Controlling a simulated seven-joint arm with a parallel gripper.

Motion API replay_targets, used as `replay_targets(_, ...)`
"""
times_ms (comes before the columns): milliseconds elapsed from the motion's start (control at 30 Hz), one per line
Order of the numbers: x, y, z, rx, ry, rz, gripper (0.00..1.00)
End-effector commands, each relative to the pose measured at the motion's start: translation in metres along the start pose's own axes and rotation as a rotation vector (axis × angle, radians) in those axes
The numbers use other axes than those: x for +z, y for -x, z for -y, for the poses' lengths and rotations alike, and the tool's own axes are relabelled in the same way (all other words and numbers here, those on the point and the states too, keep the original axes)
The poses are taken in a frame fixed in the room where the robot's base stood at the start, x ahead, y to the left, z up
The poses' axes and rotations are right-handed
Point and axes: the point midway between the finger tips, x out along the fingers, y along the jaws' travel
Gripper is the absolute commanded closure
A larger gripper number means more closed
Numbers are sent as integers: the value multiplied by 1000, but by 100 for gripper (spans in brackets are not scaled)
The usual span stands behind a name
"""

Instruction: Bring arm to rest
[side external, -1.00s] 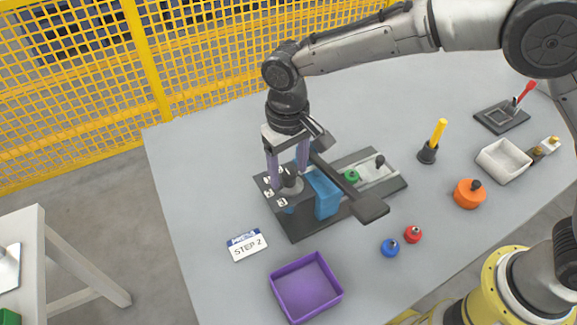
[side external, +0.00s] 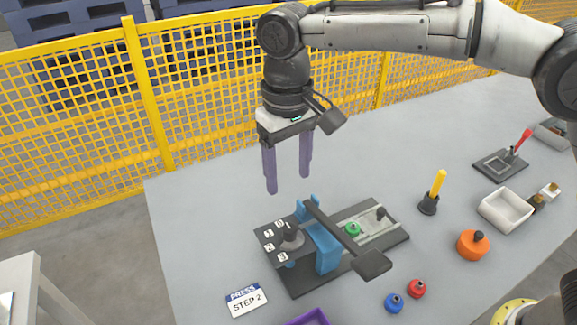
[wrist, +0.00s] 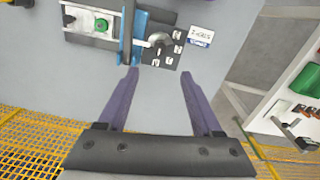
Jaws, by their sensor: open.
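My gripper (side external: 288,180) hangs above the grey table with its two purple fingers pointing down, apart and empty. It is above and behind the press fixture (side external: 300,278), a dark plate with a blue bracket (side external: 326,248), a black lever arm (side external: 345,240), a grey knob (side external: 291,238) among numbered labels, and a green knob (side external: 353,229). In the wrist view my gripper (wrist: 158,75) is open over bare table, with the fixture's blue bracket (wrist: 140,25) beyond the fingertips.
A "PRESS STEP 2" card (side external: 246,299) lies left of the fixture. A purple tray (side external: 308,317) is partly cut off at the bottom. A yellow mesh fence (side external: 210,100) runs behind the table.

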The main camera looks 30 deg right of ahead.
Motion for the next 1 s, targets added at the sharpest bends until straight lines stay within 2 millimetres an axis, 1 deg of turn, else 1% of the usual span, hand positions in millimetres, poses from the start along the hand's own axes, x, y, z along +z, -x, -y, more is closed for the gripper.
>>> replay_targets(133, 0, 5, 0, 0, 0, -1, 33)
replay_targets(533, 0, 5, 0, 0, -1, 0, 33)
replay_targets(633, -4, 9, -8, -4, -19, -7, 33)
replay_targets(667, -5, 15, -13, -9, -28, -17, 33)
replay_targets(767, -7, 47, -40, -36, -79, -74, 33)
replay_targets(800, -2, 61, -56, -44, -106, -93, 33)
replay_targets(867, 9, 81, -83, -55, -151, -121, 33)
replay_targets(900, 19, 92, -100, -61, -180, -140, 33)
replay_targets(967, 35, 105, -125, -69, -216, -169, 33)
replay_targets(1000, 47, 112, -140, -74, -236, -190, 33)
